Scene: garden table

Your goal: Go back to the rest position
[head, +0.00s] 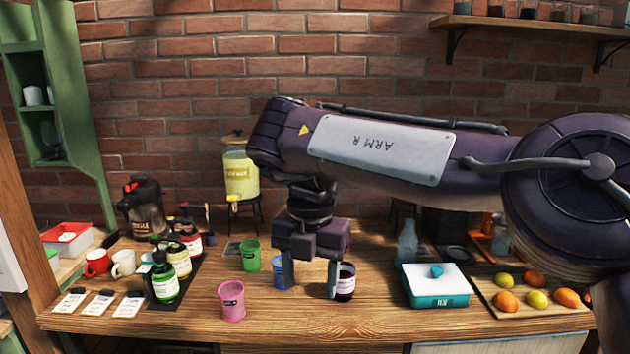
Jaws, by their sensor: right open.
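My right arm reaches in from the right, and its gripper (310,277) points down over the middle of the wooden table (390,322). The gripper is open, its two fingers apart. A blue cup (281,274) stands by the left finger, partly hidden by it. A dark jar with a white label (346,284) stands by the right finger. I cannot tell whether either finger touches them. A green cup (250,256) and a pink cup (232,300) stand to the left. My left gripper is not in view.
Bottles (165,280) on a dark mat, mugs (96,262) and label cards (100,303) fill the left side. A teal ice box (437,290) and a fruit board (490,301) stand at the right. A yellow drink dispenser (240,175) stands behind. The front middle is clear.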

